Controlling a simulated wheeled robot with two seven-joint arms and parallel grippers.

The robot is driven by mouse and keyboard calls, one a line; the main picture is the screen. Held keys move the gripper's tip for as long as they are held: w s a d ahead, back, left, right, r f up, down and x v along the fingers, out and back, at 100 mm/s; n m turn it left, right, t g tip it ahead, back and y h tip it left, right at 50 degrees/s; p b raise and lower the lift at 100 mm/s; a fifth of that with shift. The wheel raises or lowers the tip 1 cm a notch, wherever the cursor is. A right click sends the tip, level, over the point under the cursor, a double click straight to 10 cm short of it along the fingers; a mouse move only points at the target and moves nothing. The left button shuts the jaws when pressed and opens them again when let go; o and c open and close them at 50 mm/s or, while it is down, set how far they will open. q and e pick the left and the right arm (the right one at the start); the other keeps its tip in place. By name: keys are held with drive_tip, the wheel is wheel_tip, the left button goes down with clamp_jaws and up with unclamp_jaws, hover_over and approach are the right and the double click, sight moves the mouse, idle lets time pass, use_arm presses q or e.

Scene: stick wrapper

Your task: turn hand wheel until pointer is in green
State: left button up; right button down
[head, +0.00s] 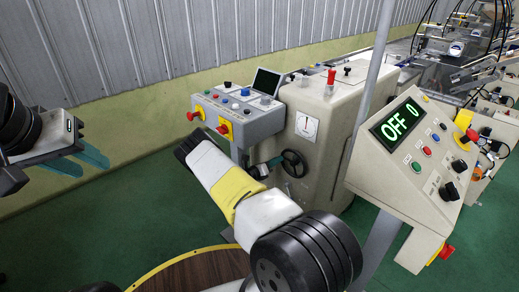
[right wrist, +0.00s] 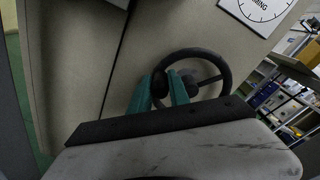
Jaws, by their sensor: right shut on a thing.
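In the head view my right arm partly hides this grip. My left gripper (head: 85,160) hangs at the left, fingers apart and empty, far from the wheel.
A control box (head: 235,112) with buttons and a small screen stands left of the wheel. Green floor (head: 130,215) is clear at the left.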

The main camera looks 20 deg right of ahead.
drive_tip(key=shift+a+f, duration=0.1)
drive_tip(key=shift+f, duration=0.15)
idle(0.3)
drive_tip(key=c, duration=1.2)
unclamp_jaws()
drive_tip(key=shift+c, duration=0.2)
drive_tip(key=shift+r, duration=0.1)
drive_tip(key=v, duration=0.7)
drive_tip(key=shift+a, duration=0.4)
drive_tip(key=shift+s, duration=0.15)
